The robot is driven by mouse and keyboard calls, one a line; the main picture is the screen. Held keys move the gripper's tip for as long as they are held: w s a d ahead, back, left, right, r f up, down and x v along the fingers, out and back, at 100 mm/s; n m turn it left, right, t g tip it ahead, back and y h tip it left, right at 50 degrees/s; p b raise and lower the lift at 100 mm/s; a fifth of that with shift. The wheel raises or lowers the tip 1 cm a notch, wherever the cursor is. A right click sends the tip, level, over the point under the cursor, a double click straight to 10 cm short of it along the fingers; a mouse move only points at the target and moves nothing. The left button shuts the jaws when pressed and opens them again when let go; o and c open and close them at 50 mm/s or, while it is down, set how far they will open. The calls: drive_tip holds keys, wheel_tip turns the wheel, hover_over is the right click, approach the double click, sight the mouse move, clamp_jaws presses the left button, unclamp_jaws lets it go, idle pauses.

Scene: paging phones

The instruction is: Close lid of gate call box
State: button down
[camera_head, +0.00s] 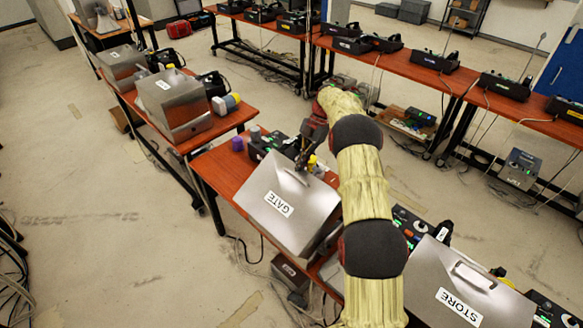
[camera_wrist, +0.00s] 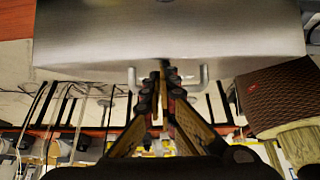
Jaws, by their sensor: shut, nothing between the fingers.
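The gate call box is a silver metal box on the red-brown table in the head view. Its lid (camera_head: 270,190) is a slanted panel with a white GATE label and a bar handle (camera_head: 291,176) near its far edge. I cannot tell whether the lid sits flush on the box. My gripper (camera_head: 303,163) is shut and empty, pointing down by the handle. In the wrist view, the lid (camera_wrist: 170,35) fills the top, and my shut gripper (camera_wrist: 163,72) is between the ends of the handle (camera_wrist: 203,77). Whether they touch is unclear.
A STORE box (camera_head: 470,290) stands to the right, beyond my arm. Another silver box (camera_head: 175,105) stands on the table to the left. A purple object (camera_head: 237,144) and black phone gear lie behind the gate box. Cables hang below the tables. Open floor is at left.

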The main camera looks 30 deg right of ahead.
sight(315, 169)
drive_tip(key=d+f, duration=0.2)
drive_tip(key=w+d+f+b, duration=0.1)
drive_tip(key=d+f, duration=0.1)
drive_tip(key=d, duration=0.1)
drive_tip(key=w+d+f, duration=0.1)
drive_tip(key=d+f, duration=0.1)
drive_tip(key=f, duration=0.1)
drive_tip(key=shift+w+d+f+b, duration=0.1)
drive_tip(key=shift+w+d+b, duration=0.1)
drive_tip(key=shift+d+b, duration=0.1)
drive_tip(key=shift+w+d+f, duration=0.2)
drive_tip(key=shift+d+f, duration=0.45)
drive_tip(key=shift+f, duration=0.2)
wheel_tip(315, 169, up, 10)
drive_tip(key=shift+f, duration=0.1)
